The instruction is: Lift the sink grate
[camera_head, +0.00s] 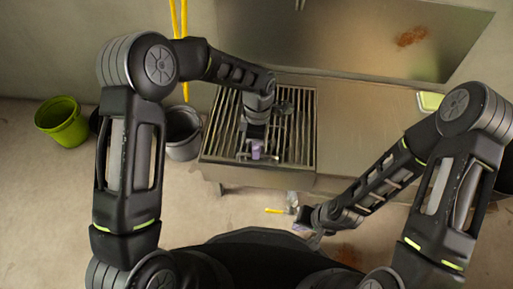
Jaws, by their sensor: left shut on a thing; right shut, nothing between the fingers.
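The sink grate (298,135) is a set of parallel metal bars lying over the sink at the middle of the head view. It looks level and seated in the sink frame. My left gripper (256,150) reaches down from above to the near part of the grate and is shut on it. The exact bar between its fingers is hidden by the gripper. My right gripper (301,228) is shut and empty, low in front of the sink counter, near a pipe fitting with a yellow handle (275,211).
A steel counter (360,125) extends right of the sink, with a green and white item (430,101) on it. A steel backsplash (350,35) stands behind. A green bucket (62,122) and a grey bucket (184,135) stand on the floor at left.

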